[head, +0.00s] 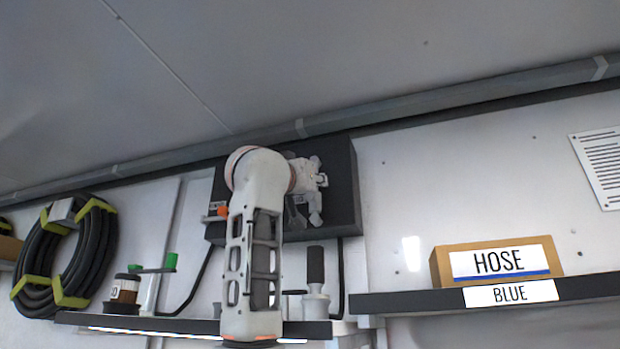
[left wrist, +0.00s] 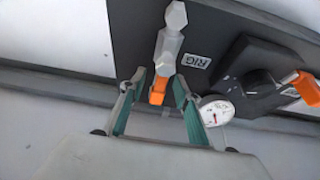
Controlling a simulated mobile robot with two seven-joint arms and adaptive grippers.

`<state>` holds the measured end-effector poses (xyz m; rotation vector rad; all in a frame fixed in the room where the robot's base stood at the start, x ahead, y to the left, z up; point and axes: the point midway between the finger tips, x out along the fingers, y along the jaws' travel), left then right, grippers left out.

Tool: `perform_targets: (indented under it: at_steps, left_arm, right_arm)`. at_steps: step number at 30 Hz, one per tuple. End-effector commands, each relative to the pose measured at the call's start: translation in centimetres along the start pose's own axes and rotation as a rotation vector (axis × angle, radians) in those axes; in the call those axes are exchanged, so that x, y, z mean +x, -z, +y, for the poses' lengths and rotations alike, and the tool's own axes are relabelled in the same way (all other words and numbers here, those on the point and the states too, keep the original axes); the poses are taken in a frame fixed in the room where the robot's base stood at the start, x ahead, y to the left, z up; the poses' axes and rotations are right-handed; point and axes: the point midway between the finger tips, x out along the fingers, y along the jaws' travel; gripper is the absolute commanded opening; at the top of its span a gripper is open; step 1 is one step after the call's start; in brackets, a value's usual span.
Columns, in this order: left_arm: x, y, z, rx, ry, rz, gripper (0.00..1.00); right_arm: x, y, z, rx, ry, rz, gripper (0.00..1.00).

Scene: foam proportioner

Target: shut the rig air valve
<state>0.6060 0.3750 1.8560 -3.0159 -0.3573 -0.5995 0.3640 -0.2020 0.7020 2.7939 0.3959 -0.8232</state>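A dark panel (head: 340,185) hangs on the wall, partly covered by my arm. In the left wrist view it shows (left wrist: 132,30) with a RIG label (left wrist: 196,61). A pale grey valve lever (left wrist: 168,48) with an orange tip (left wrist: 158,91) sits beside that label. My left gripper (left wrist: 160,88) is open, with its teal fingers on either side of the orange tip. I see small gaps on both sides and no clear contact. In the head view the left gripper (head: 300,212) is partly hidden by its own arm. My right gripper is not in view.
A round gauge (left wrist: 216,112) is close to the right finger. Another orange handle (left wrist: 307,88) is farther right. A shelf (head: 190,326) below holds a brown jar (head: 125,290) and a dark-topped fitting (head: 316,285). A coiled hose (head: 85,255) hangs left; a HOSE box (head: 440,268) stands right.

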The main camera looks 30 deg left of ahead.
Motion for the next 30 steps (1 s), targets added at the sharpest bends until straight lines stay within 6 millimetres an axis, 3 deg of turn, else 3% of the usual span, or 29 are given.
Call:
perform_targets:
  at_steps: [8,12,23,30]
  left_arm:
    - [0.25,-0.1,0.0,0.0,0.0,0.0,0.32]
    - [0.24,-0.09,0.0,0.0,0.0,0.0,0.01]
    - [0.21,-0.09,0.06,0.02,-0.009,0.0,0.0]
    - [0.16,-0.12,0.35,0.122,-0.05,0.001,0.0]
  right_arm:
    - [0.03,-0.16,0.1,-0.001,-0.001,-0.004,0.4]
    - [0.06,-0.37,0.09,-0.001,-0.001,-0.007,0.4]
    - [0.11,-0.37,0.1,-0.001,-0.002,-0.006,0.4]
    - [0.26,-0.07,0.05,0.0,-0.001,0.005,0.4]
